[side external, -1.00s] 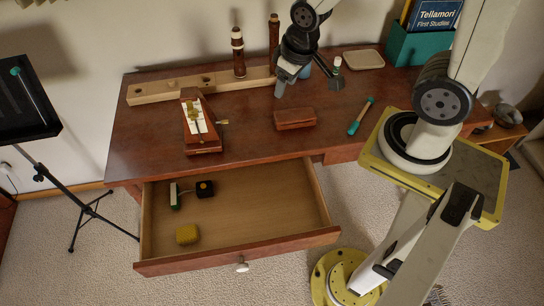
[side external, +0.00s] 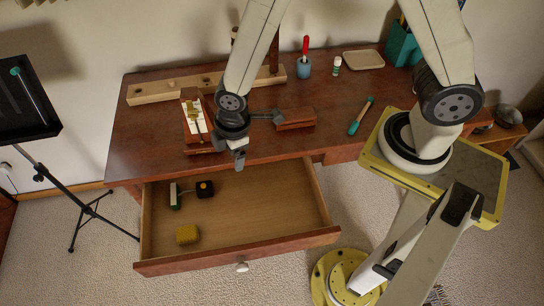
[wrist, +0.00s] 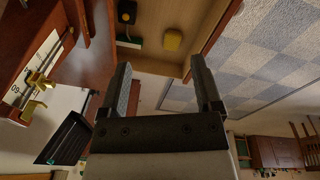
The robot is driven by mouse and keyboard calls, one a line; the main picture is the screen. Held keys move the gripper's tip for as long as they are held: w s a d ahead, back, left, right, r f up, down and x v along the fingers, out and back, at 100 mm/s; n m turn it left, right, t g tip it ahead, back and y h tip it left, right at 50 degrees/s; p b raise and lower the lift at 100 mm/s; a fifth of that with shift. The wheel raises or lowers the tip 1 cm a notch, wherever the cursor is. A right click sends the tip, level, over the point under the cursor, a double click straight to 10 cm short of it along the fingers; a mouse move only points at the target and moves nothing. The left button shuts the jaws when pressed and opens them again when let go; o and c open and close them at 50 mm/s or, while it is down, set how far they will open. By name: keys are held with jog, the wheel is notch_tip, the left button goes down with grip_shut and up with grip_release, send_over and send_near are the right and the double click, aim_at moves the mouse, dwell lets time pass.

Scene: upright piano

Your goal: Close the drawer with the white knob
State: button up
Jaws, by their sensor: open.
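The drawer (side external: 262,208) of the wooden desk is pulled well out. Its white knob (side external: 242,267) sits at the middle of the drawer front. Inside the drawer, at its left, lie a yellow block (side external: 187,235), a small black box (side external: 205,189) and a green-and-white brush-like item (side external: 175,196). My gripper (side external: 239,160) hangs above the back part of the drawer, near the desk's front edge, apart from the knob. In the wrist view, the two fingers (wrist: 162,75) are spread and empty, with the drawer's yellow block (wrist: 173,40) beyond them. The knob is not visible in the wrist view.
A music stand (side external: 28,105) is at the left. The carpet before the drawer is clear.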

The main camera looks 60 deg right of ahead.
jog(key=s+a+f+n, duration=0.3)
jog(key=a+f+n, duration=0.4)
jog(key=a+f, duration=0.1)
jog(key=n+g, duration=0.1)
jog(key=n, duration=0.6)
send_over(242, 266)
jog(key=shift+h, duration=0.3)
notch_tip(242, 266, down, 9)
jog(key=shift+f, duration=0.1)
jog(key=shift+f, duration=0.1)
jog(key=shift+f, duration=3.8)
grip_shut()
